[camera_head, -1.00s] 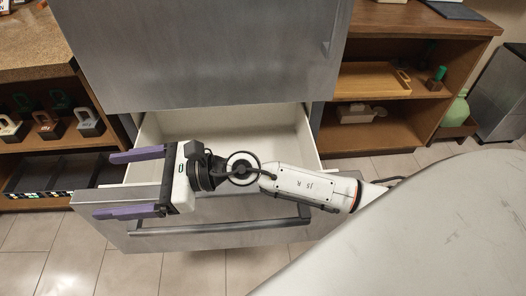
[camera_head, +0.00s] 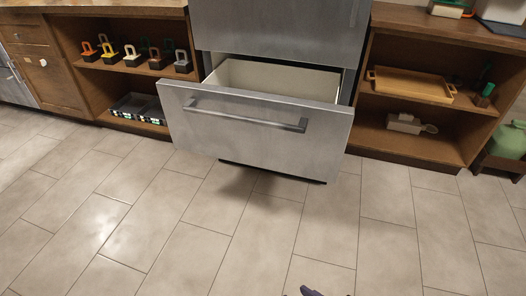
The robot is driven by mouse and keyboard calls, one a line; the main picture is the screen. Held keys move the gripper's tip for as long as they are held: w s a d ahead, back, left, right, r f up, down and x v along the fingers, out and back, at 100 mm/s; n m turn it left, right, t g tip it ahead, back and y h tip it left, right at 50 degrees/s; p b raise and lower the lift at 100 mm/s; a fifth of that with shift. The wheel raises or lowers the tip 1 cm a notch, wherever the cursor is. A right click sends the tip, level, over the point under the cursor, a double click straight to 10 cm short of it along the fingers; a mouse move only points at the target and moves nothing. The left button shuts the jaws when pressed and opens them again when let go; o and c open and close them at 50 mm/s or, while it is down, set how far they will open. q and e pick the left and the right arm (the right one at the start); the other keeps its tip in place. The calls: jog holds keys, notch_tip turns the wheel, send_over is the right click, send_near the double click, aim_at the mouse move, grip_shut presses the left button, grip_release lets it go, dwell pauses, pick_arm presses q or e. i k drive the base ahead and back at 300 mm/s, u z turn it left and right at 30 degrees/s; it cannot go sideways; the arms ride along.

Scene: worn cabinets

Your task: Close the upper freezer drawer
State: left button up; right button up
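The upper freezer drawer (camera_head: 255,138) stands pulled out below the grey upper door (camera_head: 290,35). Its metal front faces me, with a dark bar handle (camera_head: 248,116) across it, and part of its pale empty-looking interior (camera_head: 270,80) shows above the front. A small purple fingertip (camera_head: 311,291) shows at the bottom edge, well in front of the drawer and apart from it. I cannot tell which gripper it belongs to, or whether that gripper is open or shut.
Tiled floor (camera_head: 130,220) is clear in front of the drawer. An open wooden shelf (camera_head: 100,75) at the left holds several padlock-shaped items and a dark tray (camera_head: 140,106). The right shelf holds a wooden tray (camera_head: 410,84). A green vase (camera_head: 508,140) stands at far right.

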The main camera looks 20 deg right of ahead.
aim_at(285, 119)
jog(key=u, duration=0.4)
jog(key=i, duration=0.8)
jog(key=z, duration=0.55)
jog(key=i, duration=0.9)
jog(key=z, duration=1.55)
jog(key=k, duration=0.75)
jog(key=u, duration=0.65)
